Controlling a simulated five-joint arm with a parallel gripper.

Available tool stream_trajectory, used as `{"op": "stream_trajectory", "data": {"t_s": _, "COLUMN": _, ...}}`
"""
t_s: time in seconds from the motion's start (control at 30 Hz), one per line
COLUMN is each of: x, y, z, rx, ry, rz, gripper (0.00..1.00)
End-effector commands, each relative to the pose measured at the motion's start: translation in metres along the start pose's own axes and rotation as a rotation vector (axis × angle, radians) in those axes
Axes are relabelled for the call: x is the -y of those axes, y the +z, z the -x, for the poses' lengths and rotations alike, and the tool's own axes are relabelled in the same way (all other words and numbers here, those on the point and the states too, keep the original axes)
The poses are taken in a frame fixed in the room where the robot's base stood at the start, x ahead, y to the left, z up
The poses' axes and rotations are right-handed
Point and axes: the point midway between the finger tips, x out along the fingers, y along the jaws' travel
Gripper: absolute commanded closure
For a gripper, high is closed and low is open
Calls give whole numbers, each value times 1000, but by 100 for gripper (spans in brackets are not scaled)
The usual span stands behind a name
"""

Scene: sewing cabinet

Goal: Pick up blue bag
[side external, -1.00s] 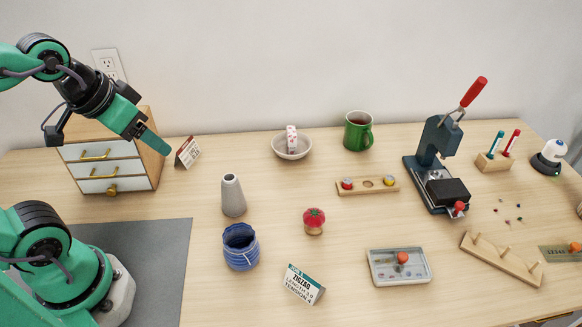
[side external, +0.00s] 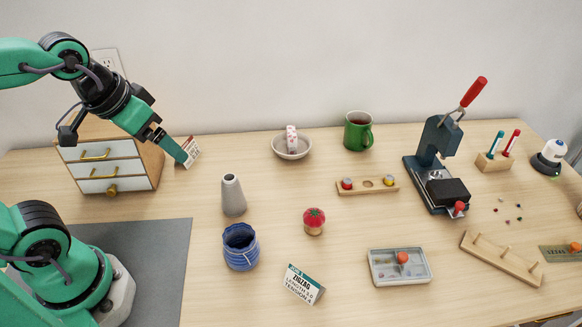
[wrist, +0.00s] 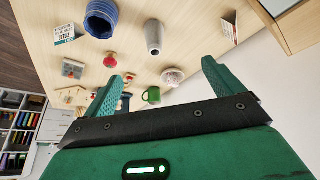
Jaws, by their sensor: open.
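The blue bag (side external: 240,247) stands upright on the table, left of centre, just in front of a grey cone. It is a round, open-topped pouch with a light drawstring. It also shows near the top of the wrist view (wrist: 101,17). My gripper (side external: 178,152) is in the air above the table, to the upper left of the bag and apart from it. In the wrist view, my gripper (wrist: 165,80) has its two green fingers spread wide with nothing between them in its grasp.
The grey cone (side external: 233,195) stands right behind the bag. A zigzag card (side external: 303,284), a red pincushion (side external: 314,221) and a parts tray (side external: 399,267) lie to the right. The white drawer cabinet (side external: 108,170) is beside my arm. A dark mat (side external: 160,265) lies left of the bag.

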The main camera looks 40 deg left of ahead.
Motion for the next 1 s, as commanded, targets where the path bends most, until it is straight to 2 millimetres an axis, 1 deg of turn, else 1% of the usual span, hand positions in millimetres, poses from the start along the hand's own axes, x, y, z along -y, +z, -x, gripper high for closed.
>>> {"op": "stream_trajectory", "data": {"t_s": 0.3, "x": -40, "y": -7, "z": -42, "rx": 150, "ry": 28, "rz": 57, "gripper": 7}}
{"op": "stream_trajectory", "data": {"t_s": 0.47, "x": -64, "y": -6, "z": -66, "rx": 226, "ry": 23, "rz": 87, "gripper": 7}}
{"op": "stream_trajectory", "data": {"t_s": 0.67, "x": -94, "y": 4, "z": -97, "rx": 317, "ry": -1, "rz": 121, "gripper": 7}}
{"op": "stream_trajectory", "data": {"t_s": 0.8, "x": -114, "y": 14, "z": -117, "rx": 374, "ry": -28, "rz": 142, "gripper": 7}}
{"op": "stream_trajectory", "data": {"t_s": 1.0, "x": -132, "y": 26, "z": -137, "rx": 421, "ry": -61, "rz": 163, "gripper": 7}}
